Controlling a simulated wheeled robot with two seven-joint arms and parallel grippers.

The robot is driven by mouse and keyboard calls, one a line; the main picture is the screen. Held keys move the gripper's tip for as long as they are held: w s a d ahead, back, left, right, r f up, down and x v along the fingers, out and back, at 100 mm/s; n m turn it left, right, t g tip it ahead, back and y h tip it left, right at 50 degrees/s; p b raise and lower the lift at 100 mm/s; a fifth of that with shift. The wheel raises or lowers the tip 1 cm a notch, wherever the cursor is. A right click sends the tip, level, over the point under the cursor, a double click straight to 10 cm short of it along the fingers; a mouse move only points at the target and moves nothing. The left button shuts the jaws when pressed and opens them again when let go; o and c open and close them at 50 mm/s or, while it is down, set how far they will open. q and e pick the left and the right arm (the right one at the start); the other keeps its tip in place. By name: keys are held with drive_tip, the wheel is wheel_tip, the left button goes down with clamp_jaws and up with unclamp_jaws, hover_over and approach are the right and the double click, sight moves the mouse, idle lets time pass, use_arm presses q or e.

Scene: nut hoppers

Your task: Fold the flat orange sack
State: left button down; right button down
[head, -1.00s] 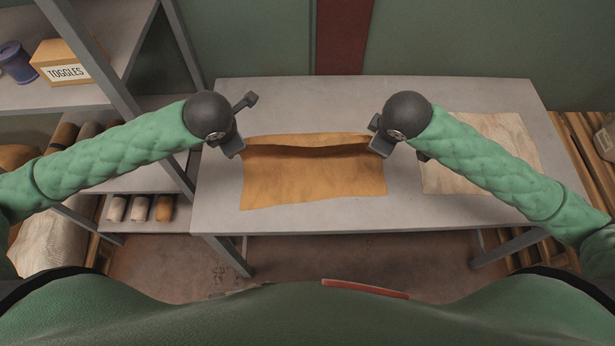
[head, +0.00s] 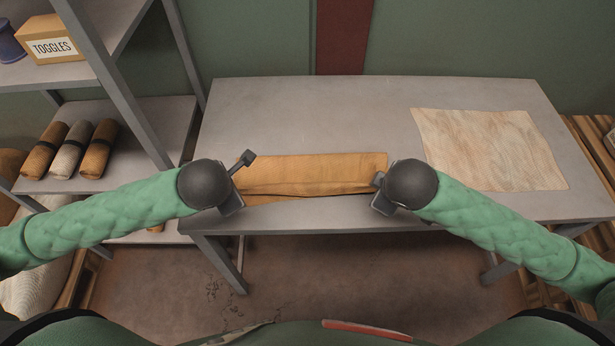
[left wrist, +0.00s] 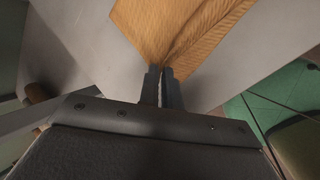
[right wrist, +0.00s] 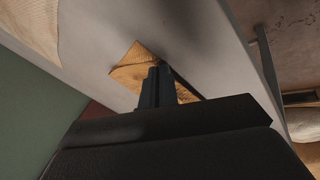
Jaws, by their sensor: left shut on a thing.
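The orange sack (head: 310,172) lies on the grey table, doubled over, with its far part brought toward the near edge. A narrow strip of the lower layer shows at the front. My left gripper (head: 236,203) is at the sack's near left corner, and in the left wrist view its fingers (left wrist: 162,86) are shut on the sack cloth (left wrist: 175,28). My right gripper (head: 380,198) is at the near right corner. In the right wrist view its fingers (right wrist: 156,86) are close together on the cloth (right wrist: 133,72). The hands hide both near corners in the head view.
A flat pale sack (head: 490,150) lies on the table (head: 300,105) to the right. The shelf at left (head: 150,130) holds rolled sacks (head: 72,150) and a TOGGLES box (head: 52,42). The table behind the orange sack is clear.

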use_arm(q)
drive_tip(key=shift+s+f+b, duration=0.2)
drive_tip(key=shift+f+b, duration=0.2)
drive_tip(key=shift+f, duration=0.3)
use_arm(e)
drive_tip(key=shift+s+f, duration=0.25)
drive_tip(key=shift+f, duration=0.45)
use_arm(q)
drive_tip(key=c, duration=1.3)
unclamp_jaws()
use_arm(e)
drive_tip(key=c, duration=1.3)
unclamp_jaws()
use_arm(q)
drive_tip(key=shift+s, duration=0.1)
drive_tip(key=shift+r, duration=0.1)
use_arm(e)
drive_tip(key=shift+s+r, duration=0.1)
drive_tip(key=shift+s, duration=0.05)
